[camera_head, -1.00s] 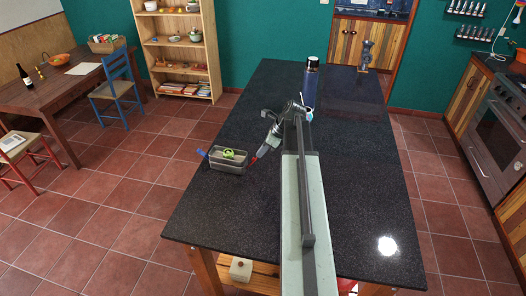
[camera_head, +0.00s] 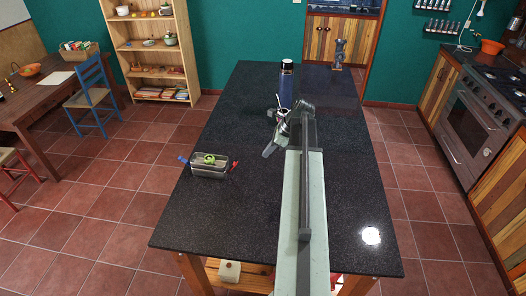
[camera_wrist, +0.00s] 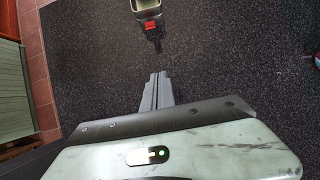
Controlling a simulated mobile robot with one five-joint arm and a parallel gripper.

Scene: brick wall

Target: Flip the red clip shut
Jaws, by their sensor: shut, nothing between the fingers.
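A small grey container (camera_head: 209,171) stands near the table's left edge, with a green item (camera_head: 209,159) in it. A red clip (camera_head: 234,166) sticks out at its right end and a blue clip (camera_head: 183,159) at its left end. In the wrist view, part of the container (camera_wrist: 146,5) shows at the top edge, with the red clip (camera_wrist: 147,27) at its near end and a dark piece below it. My gripper (camera_head: 267,153) is shut and empty, to the right of the red clip and apart from it. It also shows in the wrist view (camera_wrist: 158,75).
The table is clear between gripper and container.

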